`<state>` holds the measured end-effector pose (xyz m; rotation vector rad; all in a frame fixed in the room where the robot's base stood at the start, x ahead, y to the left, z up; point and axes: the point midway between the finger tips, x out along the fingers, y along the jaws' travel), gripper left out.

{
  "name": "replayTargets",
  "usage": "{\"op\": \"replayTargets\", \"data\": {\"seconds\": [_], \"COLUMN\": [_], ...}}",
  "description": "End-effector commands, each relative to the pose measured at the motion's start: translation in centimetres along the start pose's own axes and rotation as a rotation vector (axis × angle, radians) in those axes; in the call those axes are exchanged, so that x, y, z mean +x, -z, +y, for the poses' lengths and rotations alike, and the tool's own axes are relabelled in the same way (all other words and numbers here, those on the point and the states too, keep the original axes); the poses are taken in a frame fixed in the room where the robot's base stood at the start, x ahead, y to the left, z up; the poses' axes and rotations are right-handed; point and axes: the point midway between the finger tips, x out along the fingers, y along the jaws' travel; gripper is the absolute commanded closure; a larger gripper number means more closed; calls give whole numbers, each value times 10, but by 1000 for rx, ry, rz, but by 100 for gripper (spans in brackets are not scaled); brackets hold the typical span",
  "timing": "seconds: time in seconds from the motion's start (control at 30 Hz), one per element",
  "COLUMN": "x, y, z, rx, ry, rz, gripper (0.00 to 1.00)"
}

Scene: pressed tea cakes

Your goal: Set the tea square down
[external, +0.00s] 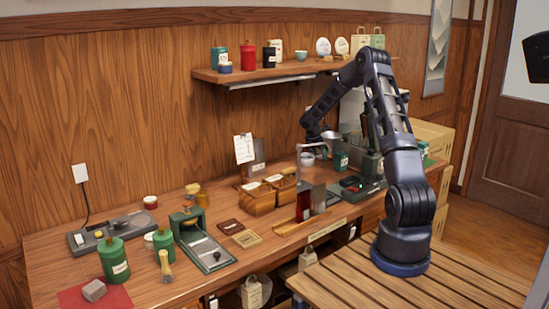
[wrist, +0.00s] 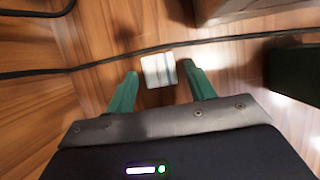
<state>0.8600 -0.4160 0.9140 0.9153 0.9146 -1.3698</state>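A pale, square-faced block (wrist: 159,70), which looks like the tea square, shows between my fingertips in the wrist view. It has a grey line down its face. My gripper (wrist: 160,72) has its two green fingers standing apart on either side of it, with a narrow gap showing at each side, so it looks open around or above the block. In the external view my gripper (external: 314,139) is over the back of the bench and small. I cannot make out the pale block there. A separate grey-brown block (external: 94,290) lies on a red cloth (external: 117,298) at front left.
A dark cable (wrist: 235,38) crosses behind the block in the wrist view. Wooden boxes (external: 258,200), a press (external: 187,220) and green canisters (external: 114,262) crowd the bench (external: 50,262). A shelf (external: 265,74) hangs above.

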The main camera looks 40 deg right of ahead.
Motion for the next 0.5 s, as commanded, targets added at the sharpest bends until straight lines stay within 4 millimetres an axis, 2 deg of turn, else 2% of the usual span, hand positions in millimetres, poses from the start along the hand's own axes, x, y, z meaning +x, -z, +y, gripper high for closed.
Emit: {"op": "replayTargets", "data": {"seconds": [0.33, 0.5], "x": [-2, -20], "y": [-1, -1], "z": [0, 1], "rx": [1, 1], "ry": [0, -2], "rz": [0, 0], "gripper": [43, 43]}}
